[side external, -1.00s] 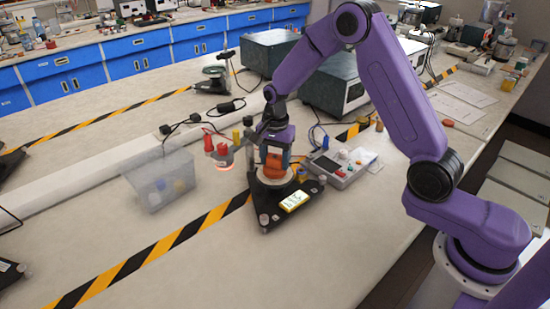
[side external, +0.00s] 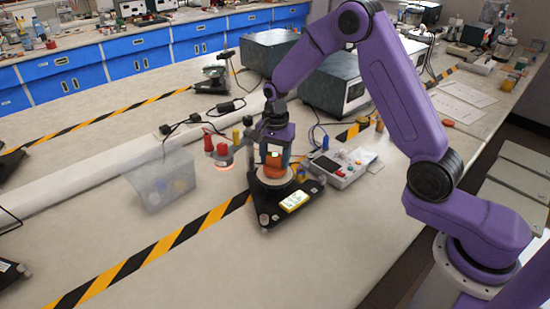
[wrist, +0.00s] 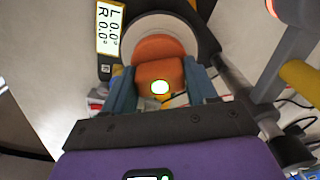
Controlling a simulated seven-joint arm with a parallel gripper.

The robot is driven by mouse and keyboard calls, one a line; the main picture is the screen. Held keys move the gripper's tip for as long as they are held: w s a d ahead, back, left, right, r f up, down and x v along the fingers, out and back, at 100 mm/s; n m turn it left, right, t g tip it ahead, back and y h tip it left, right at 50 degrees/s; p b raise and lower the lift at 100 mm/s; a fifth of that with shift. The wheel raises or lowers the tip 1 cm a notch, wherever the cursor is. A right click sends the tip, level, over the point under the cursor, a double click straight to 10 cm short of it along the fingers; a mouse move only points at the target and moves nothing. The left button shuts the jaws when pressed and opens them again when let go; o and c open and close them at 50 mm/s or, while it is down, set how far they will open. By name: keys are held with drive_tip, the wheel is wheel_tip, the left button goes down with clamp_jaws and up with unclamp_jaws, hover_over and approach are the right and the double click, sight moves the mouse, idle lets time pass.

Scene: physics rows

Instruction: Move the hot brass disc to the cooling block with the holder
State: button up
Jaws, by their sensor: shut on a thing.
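My gripper (side external: 273,172) is shut on an orange block-like piece, which I take to be the holder (wrist: 160,72). A bright white-green spot shows on it. In the side view the orange piece (side external: 274,171) is low between the fingers, over a pale round plate (wrist: 205,35) on a black triangular base. Whether it touches the plate is unclear. I cannot tell which part is the cooling block.
The black base carries a lit display (side external: 294,201). A clear bin (side external: 160,180) with small items stands to the left. A grey control box (side external: 343,167) with knobs is close on the right. Dark instrument cases (side external: 345,82) stand behind.

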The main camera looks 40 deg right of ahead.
drive_tip(key=shift+r, duration=0.3)
drive_tip(key=shift+r, duration=0.5)
drive_tip(key=s+d, duration=0.1)
drive_tip(key=d, duration=0.5)
drive_tip(key=shift+s, duration=0.15)
idle(0.5)
drive_tip(key=shift+f, duration=0.1)
drive_tip(key=s+d+f, duration=0.1)
drive_tip(key=d+f, duration=0.1)
drive_tip(key=d, duration=0.3)
drive_tip(key=shift+s+d+f, duration=0.15)
drive_tip(key=shift+d+f, duration=0.05)
drive_tip(key=shift+d, duration=0.2)
idle(0.5)
